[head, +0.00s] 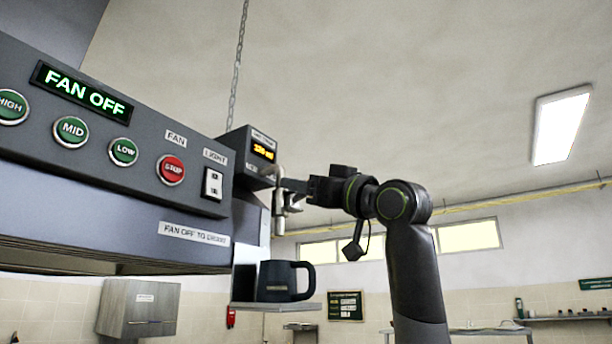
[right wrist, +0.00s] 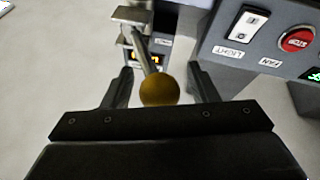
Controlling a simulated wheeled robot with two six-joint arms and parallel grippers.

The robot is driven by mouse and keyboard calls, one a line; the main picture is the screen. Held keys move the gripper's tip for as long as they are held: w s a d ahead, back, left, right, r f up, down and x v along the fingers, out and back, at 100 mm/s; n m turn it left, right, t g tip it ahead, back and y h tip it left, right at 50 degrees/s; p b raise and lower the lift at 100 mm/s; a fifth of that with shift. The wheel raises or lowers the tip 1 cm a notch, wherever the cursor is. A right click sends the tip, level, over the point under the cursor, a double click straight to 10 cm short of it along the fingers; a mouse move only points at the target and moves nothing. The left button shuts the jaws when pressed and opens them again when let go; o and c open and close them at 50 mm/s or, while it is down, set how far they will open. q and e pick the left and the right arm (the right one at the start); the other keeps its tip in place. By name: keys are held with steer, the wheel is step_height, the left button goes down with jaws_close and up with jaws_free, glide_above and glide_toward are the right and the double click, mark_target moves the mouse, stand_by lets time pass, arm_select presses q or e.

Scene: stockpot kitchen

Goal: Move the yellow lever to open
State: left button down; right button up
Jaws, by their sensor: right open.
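The lever shows in the right wrist view as a metal rod with a dull yellow ball knob (right wrist: 159,90) at its near end. The rod runs up to a metal bracket beside a small unit with an amber display. My right gripper (right wrist: 163,80) is open, with one finger on each side of the knob and a visible gap to both. In the head view my right gripper (head: 292,187) is at the right side of the display unit (head: 251,155). The knob cannot be made out there. My left gripper is not in view.
The hood's control panel (head: 150,140) with fan buttons and a "FAN OFF" display fills the left. A dark mug (head: 277,281) stands on a small shelf (head: 262,305) below my right gripper. A chain (head: 237,70) hangs above the display unit. Right of my arm is open space.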

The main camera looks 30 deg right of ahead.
steer(key=shift+w, duration=0.2)
steer(key=shift+s, duration=0.1)
steer(key=shift+c, duration=1.1)
jaws_close()
steer(key=shift+s, duration=0.1)
steer(key=shift+d, duration=0.1)
steer(key=shift+b, duration=0.35)
